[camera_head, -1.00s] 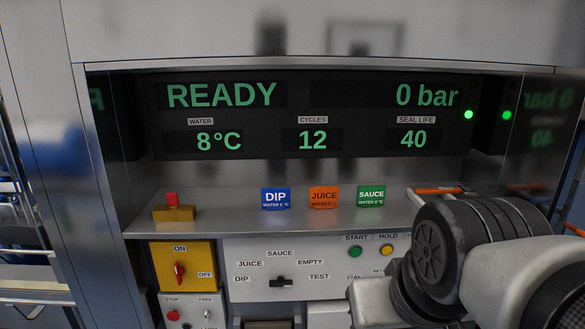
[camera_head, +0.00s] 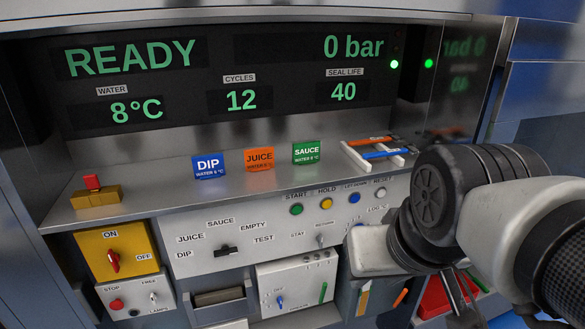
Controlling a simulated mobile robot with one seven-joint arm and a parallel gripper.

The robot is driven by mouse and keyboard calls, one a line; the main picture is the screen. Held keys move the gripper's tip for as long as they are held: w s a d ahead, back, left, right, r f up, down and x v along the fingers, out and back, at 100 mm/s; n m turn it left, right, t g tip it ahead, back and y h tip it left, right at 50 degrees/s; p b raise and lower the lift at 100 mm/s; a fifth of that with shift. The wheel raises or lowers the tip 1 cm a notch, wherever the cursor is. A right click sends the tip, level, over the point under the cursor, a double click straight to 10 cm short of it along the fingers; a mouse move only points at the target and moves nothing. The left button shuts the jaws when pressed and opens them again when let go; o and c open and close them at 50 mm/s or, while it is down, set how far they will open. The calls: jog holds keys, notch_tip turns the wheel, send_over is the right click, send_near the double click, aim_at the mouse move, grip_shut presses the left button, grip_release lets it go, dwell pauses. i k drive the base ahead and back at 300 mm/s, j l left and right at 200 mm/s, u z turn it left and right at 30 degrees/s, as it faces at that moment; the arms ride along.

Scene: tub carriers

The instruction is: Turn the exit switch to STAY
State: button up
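The exit switch (camera_head: 321,240) is a small knob on the white control panel, right of the STAY label (camera_head: 297,234) and below another small label too blurred to read surely. It is too small for me to tell which way its pointer is turned. My arm reaches in from the right and ends in front of the panel's right part, right of the switch and apart from it in the picture. I cannot make out my gripper's fingertips; they are hidden or outside the picture.
Green, yellow and blue buttons (camera_head: 355,198) sit above the switch. A larger mode selector (camera_head: 226,251) and a yellow ON/OFF switch plate (camera_head: 130,262) are to the left. A white tray (camera_head: 347,150) with orange and blue tools lies on the shelf. The display (camera_head: 130,60) reads READY.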

aim_at(319, 239)
jog(key=k, duration=0.3)
jog(key=i+j, duration=0.25)
jog(key=j, duration=0.15)
jog(key=i+j+z, duration=0.15)
jog(key=j, duration=0.25)
jog(key=j+z, duration=0.1)
jog(key=j, duration=0.25)
jog(key=i+j, duration=0.15)
jog(key=j, duration=0.25)
jog(key=i+l, duration=0.15)
jog(key=l, duration=0.2)
jog(key=u, duration=0.05)
